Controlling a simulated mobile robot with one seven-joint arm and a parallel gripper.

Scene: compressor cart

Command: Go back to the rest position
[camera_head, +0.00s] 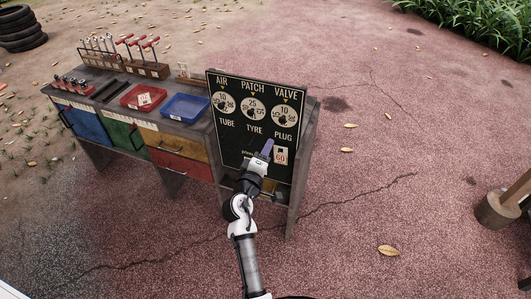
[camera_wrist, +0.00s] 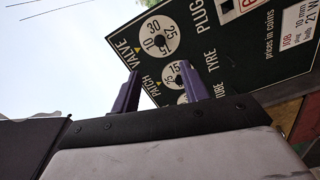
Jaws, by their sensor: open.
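My gripper (camera_head: 266,152) is in front of the lower part of a black price board (camera_head: 230,115) on the cart's right end. In the wrist view my gripper (camera_wrist: 160,85) shows two purple fingers standing apart with nothing between them. The board (camera_wrist: 245,50) fills the upper right there, tilted in the picture, and the sky lies to the left. The board carries three round dials under AIR, PATCH and VALVE, and a white tag (camera_head: 281,156) reading 60. I cannot tell whether the fingertips touch the board.
The cart has a worktop with a red tray (camera_head: 143,97), a blue tray (camera_head: 185,107) and a rack of red-handled tools (camera_head: 147,68). Coloured drawers (camera_head: 180,143) sit below. Stacked tyres (camera_head: 20,28) stand far left. A wooden post (camera_head: 497,208) is at right. The paving between is open.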

